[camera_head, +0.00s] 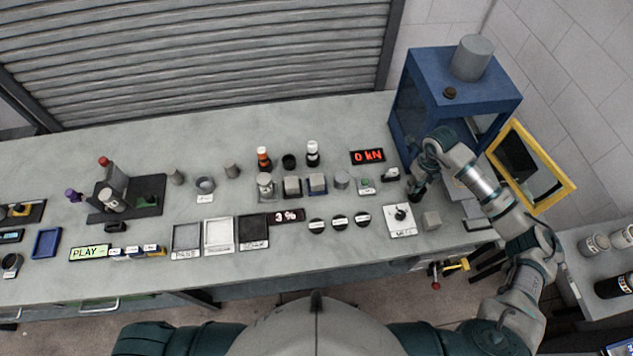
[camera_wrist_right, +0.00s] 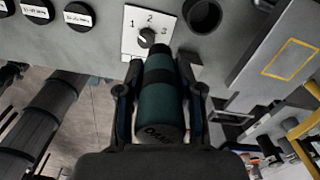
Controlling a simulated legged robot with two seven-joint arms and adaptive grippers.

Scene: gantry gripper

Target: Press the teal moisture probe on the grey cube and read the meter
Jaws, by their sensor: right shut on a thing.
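My right gripper (camera_head: 417,188) is shut on the teal moisture probe (camera_wrist_right: 165,105), a teal cylinder with a dark band and partly legible lettering on its end. In the right wrist view the fingers (camera_wrist_right: 160,100) lie on both sides of it. The probe is close to the dial plate; contact with anything cannot be told. My left gripper is not in view.
The dial plate (camera_head: 400,220) is marked 1, 2, 3. A blue press frame (camera_head: 462,95) stands behind my right arm, and a yellow frame (camera_head: 540,165) right of it. A red "0 kN" display (camera_head: 367,157) and three black pucks (camera_head: 339,222) are nearby.

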